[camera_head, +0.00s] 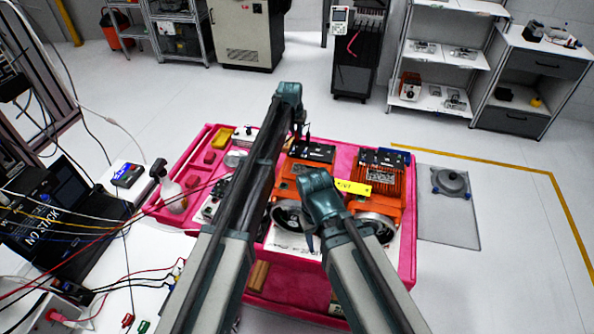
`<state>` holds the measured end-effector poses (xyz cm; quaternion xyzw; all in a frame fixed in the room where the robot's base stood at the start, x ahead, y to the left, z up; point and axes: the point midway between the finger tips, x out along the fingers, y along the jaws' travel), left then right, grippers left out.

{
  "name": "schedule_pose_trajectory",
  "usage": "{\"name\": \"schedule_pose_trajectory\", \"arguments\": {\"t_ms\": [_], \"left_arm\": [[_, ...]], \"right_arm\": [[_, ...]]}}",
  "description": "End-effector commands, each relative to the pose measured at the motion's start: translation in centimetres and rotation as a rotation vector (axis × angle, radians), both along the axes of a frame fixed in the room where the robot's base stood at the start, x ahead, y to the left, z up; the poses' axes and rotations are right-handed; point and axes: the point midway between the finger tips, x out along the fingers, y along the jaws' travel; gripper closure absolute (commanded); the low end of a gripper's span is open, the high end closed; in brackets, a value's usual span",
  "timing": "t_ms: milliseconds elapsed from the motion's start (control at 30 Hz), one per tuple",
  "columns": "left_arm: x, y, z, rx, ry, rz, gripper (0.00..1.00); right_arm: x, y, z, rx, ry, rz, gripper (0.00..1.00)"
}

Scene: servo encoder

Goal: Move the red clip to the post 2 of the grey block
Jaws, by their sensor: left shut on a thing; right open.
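My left gripper (299,132) hangs over the back of the pink tray, near the orange servo units. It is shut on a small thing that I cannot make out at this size. A thin red lead (190,193) runs from the left to my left arm and passes behind it. A red clip (127,320) lies on the white table at the lower left; whether it is the task's clip I cannot tell. My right gripper (311,240) is open, low over the front of the tray. A grey block with posts is not clearly visible; my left arm covers part of the tray.
The pink tray (408,270) holds two orange servo units (384,180) and a yellow label (353,187). A spray bottle (171,190) stands at its left. Several cables cross the white table, with a laptop (65,205). A grey mat (450,228) lies to the right.

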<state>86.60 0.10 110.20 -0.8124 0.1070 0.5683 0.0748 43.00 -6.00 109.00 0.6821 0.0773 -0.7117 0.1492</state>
Motion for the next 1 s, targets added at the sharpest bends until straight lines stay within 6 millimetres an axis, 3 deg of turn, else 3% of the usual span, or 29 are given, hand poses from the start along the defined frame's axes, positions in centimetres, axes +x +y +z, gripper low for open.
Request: {"name": "schedule_pose_trajectory", "arguments": {"t_ms": [567,1000], "left_arm": [[0.0,0.0,0.1,0.000,0.000,0.000,1.00],[0.0,0.0,2.0,0.000,0.000,0.000,1.00]], "right_arm": [[0.0,0.0,0.1,0.000,0.000,0.000,0.50],[0.0,0.0,2.0,0.000,0.000,0.000,0.50]]}}
